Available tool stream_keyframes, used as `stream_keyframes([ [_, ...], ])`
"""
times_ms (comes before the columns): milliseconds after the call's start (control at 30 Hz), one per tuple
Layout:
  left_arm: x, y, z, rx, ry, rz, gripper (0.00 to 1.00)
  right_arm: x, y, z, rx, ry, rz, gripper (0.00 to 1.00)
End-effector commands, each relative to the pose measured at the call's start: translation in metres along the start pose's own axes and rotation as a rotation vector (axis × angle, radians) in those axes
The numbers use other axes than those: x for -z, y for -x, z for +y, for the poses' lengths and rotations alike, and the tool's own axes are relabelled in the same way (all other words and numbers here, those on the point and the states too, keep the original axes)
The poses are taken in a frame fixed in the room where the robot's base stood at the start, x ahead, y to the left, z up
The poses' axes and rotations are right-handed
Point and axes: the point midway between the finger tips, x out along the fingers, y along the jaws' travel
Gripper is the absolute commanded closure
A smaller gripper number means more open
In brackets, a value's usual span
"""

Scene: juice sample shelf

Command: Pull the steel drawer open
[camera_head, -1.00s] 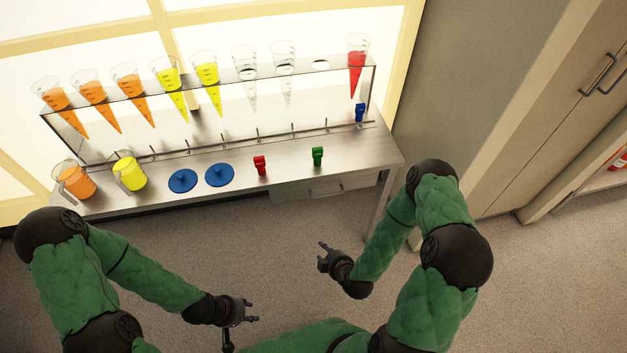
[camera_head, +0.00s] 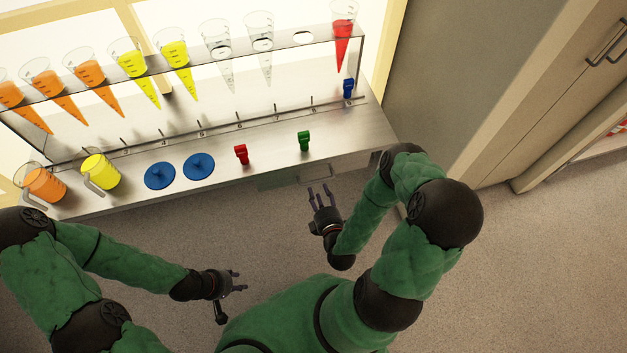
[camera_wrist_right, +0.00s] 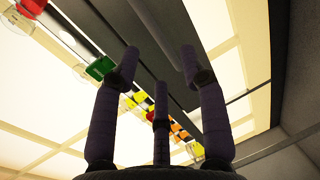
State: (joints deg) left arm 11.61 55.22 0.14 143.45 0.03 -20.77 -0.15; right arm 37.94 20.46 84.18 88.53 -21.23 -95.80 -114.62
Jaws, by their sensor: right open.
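The steel drawer (camera_head: 298,176) sits under the front edge of the steel bench, right of its middle, and looks shut. My right gripper (camera_head: 321,188) is open and empty just in front of the drawer, its fingers pointing at it. In the right wrist view, the gripper's spread fingers (camera_wrist_right: 158,62) frame a grey round bar (camera_wrist_right: 163,30), which looks like the drawer handle. The bar lies beyond the fingertips with nothing gripped. My left gripper (camera_head: 240,280) is open and empty over the floor, well away from the bench.
The bench (camera_head: 350,135) carries a red clamp (camera_head: 241,154), a green clamp (camera_head: 304,141), blue discs (camera_head: 199,166) and jugs of orange (camera_head: 45,184) and yellow juice (camera_head: 100,170). Clear floor lies in front.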

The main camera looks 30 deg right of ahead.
Motion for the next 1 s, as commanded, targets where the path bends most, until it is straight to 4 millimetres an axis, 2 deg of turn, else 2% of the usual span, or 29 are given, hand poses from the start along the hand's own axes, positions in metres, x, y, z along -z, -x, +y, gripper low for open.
stream_keyframes([
  [100,0.000,-0.007,-0.002,0.000,0.000,0.000,0.60,0.001,-0.023,-0.002,-0.002,0.001,0.002,0.57],
  [333,0.001,-0.014,-0.005,0.000,0.000,0.000,0.60,0.001,-0.053,-0.002,0.000,-0.001,0.001,0.57],
  [500,0.001,-0.015,-0.005,0.000,0.000,0.000,0.60,0.001,-0.064,-0.001,0.001,-0.002,0.001,0.57],
  [800,0.001,-0.015,-0.005,0.000,0.000,0.000,0.60,0.000,-0.065,0.000,0.002,-0.002,0.000,0.57],
  [933,0.001,-0.015,-0.005,0.000,0.000,0.000,0.60,0.000,-0.065,0.000,0.002,-0.002,0.000,0.93],
  [967,0.001,-0.015,-0.005,0.000,0.000,0.000,0.60,0.000,-0.065,-0.001,0.002,-0.002,0.000,1.00],
  [1000,0.001,-0.015,-0.005,0.000,0.000,0.001,0.60,0.000,-0.065,-0.001,0.002,-0.002,0.000,1.00],
])
